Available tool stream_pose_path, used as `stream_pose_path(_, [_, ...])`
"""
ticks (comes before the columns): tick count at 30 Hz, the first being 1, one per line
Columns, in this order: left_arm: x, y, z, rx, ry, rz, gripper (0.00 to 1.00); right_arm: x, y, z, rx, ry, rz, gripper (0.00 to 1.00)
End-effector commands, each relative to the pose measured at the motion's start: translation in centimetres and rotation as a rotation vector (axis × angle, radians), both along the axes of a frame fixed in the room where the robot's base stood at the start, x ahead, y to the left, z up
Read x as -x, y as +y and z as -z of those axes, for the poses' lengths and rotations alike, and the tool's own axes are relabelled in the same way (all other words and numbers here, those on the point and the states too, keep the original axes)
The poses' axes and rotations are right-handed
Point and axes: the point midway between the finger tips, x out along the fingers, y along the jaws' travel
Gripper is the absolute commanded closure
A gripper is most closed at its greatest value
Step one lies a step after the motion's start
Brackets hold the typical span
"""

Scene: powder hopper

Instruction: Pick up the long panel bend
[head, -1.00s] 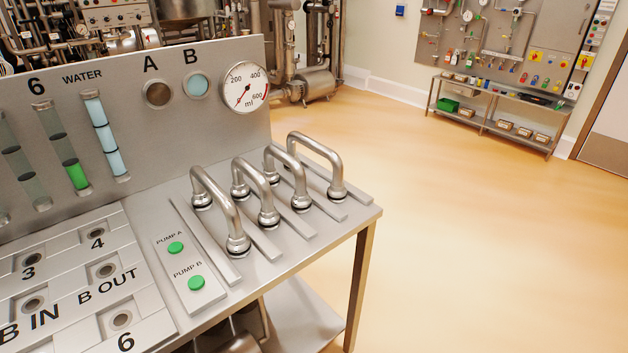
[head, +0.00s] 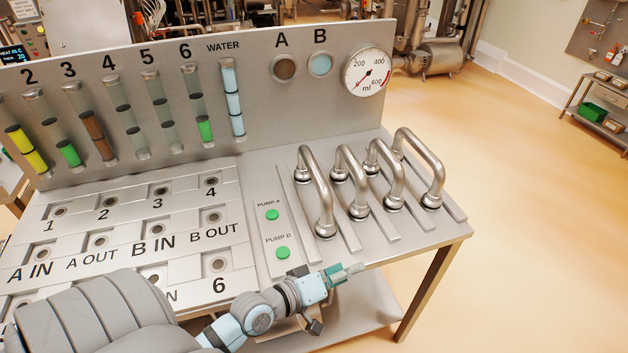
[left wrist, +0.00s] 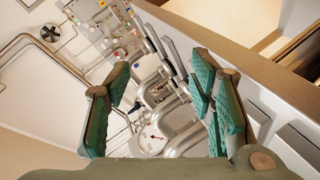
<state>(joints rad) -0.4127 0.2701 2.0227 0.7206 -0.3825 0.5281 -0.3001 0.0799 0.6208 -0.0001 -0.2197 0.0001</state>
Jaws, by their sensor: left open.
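Several U-shaped metal pipe bends stand in a row on the right of the steel panel. The leftmost bend (head: 317,190) and the rightmost bend (head: 420,165) look longer than the two middle ones; I cannot tell for certain which is the long panel bend. My left gripper (head: 347,272) is at the bench's front edge, in front of the bends and apart from them. In the left wrist view its teal fingers (left wrist: 160,78) are spread and empty, with bends (left wrist: 180,115) beyond them. My right gripper is not in view.
Left of the bends are green pump buttons (head: 272,214) and a plate with labelled ports (head: 157,191). An upright back panel (head: 260,110) with tubes and a round gauge (head: 367,71) stands behind. The floor (head: 530,230) to the right is clear.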

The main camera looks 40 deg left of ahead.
Motion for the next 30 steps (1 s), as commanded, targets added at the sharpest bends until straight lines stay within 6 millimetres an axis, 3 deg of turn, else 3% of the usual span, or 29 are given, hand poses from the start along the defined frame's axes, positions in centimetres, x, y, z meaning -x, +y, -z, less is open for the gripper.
stream_pose_path(4, [-3.1, 6.1, -2.4, 0.330, -0.165, -0.248, 0.51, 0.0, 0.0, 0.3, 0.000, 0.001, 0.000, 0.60])
stream_pose_path(9, [-3.9, 14.3, -4.4, 0.623, -0.350, -0.514, 0.51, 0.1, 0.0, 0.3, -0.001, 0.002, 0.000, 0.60])
stream_pose_path(12, [-4.3, 17.3, -4.9, 0.704, -0.416, -0.597, 0.51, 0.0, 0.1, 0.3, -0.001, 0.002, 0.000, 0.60])
stream_pose_path(21, [-11.0, 19.6, -5.8, 0.716, -0.427, -0.609, 0.51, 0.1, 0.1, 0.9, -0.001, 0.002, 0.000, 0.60])
stream_pose_path(26, [-12.7, 20.0, -6.0, 0.713, -0.425, -0.608, 0.51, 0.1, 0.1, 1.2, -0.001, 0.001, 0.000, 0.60])
stream_pose_path(30, [-15.3, 20.6, -5.9, 0.714, -0.426, -0.607, 0.51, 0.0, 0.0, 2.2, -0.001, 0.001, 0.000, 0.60])
